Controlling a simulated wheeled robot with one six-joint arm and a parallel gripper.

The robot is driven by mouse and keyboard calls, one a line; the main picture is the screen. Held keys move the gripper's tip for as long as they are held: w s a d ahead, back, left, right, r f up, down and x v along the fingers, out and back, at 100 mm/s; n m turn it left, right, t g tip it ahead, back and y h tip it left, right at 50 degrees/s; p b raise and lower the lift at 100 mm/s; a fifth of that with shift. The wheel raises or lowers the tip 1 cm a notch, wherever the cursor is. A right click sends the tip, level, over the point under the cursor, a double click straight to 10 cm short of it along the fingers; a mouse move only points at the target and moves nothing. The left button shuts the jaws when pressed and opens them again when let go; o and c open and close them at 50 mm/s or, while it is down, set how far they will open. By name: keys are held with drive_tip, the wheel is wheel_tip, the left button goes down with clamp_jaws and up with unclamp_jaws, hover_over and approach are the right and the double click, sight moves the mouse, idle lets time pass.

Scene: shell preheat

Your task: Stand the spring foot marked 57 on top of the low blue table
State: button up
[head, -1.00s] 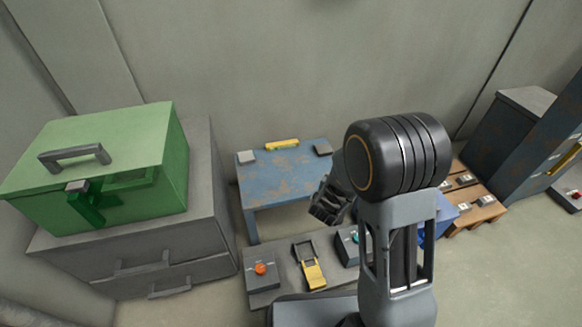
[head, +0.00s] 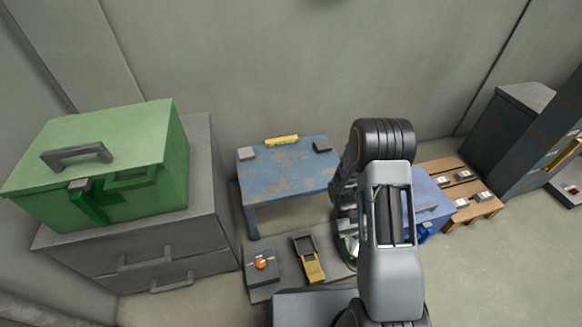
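The low blue table (head: 285,175) with worn brown patches stands against the back wall. Several small grey pieces with pale labels (head: 462,175) stand on a wooden pallet (head: 480,208) at the right. Their numbers are too small to read, so I cannot tell which is marked 57. My gripper (head: 346,222) points down just right of the blue table, mostly hidden by my arm; its fingers and anything between them are unclear.
A green box (head: 130,140) stands on a grey drawer cabinet (head: 225,230) at the left. A low board before the table holds an orange-button box (head: 261,265) and a yellow-handled device (head: 308,262). A blue box (head: 430,190) stands right of my arm. The table's middle is clear.

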drive_tip(key=w+a+r+m+t+y, duration=0.2)
drive_tip(key=w+a+m+t+y, duration=0.8)
drive_tip(key=m+y, duration=0.55)
drive_tip(key=w+r+m+t+p, duration=0.1)
drive_tip(key=w+r+m+t, duration=0.1)
drive_tip(key=w+m+t, duration=0.55)
drive_tip(key=m+t+h+b, duration=0.6)
drive_tip(key=m+t, duration=0.1)
drive_tip(key=m, duration=0.1)
hover_over(319, 174)
drive_tip(key=f, duration=0.6)
drive_tip(key=shift+s+f, duration=0.3)
drive_tip(key=shift+f, duration=0.1)
drive_tip(key=shift+w+f+b, duration=0.3)
drive_tip(key=shift+f+b, duration=0.1)
drive_tip(key=shift+f, duration=0.1)
drive_tip(key=shift+f+b, duration=0.5)
drive_tip(key=shift+f, duration=0.8)
drive_tip(key=shift+f, duration=0.1)
